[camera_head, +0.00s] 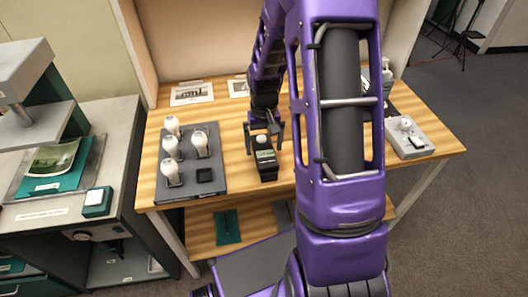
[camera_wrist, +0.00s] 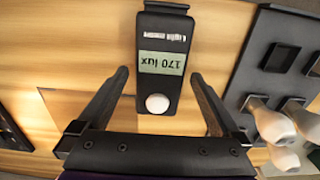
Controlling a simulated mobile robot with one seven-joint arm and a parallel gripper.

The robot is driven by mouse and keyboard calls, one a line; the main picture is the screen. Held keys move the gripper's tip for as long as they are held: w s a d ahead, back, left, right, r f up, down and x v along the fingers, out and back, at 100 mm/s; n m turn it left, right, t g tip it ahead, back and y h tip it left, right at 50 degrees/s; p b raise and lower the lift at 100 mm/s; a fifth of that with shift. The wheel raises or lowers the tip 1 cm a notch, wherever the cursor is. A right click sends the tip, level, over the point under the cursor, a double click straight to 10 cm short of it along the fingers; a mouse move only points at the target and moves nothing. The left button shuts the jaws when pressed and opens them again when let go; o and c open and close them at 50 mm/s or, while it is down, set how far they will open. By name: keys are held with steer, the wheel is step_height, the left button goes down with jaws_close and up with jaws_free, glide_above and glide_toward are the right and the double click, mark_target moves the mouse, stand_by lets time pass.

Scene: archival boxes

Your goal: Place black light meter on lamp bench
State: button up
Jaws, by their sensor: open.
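The black light meter (camera_head: 266,163) lies on the wooden lamp bench (camera_head: 240,184), near its front edge and right of the bulb tray. In the wrist view the meter (camera_wrist: 160,30) shows a pale display reading "170 lux", upside down, and a white round sensor. My gripper (camera_head: 264,143) is open above the bench at the meter. In the wrist view its fingers (camera_wrist: 158,78) stand on either side of the meter's sensor end, with a visible gap on both sides. The meter's underside is hidden.
A dark tray (camera_head: 215,183) with several white bulbs and a black square socket stands left of the meter. A grey device (camera_head: 408,138) with a dial stands at the bench's right. Printed sheets (camera_head: 192,93) lie at the back. A grey-topped cabinet (camera_head: 118,125) adjoins on the left.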

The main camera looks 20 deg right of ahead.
steer(key=shift+f, duration=0.3)
steer(key=shift+r, duration=0.15)
steer(key=c, duration=1.6)
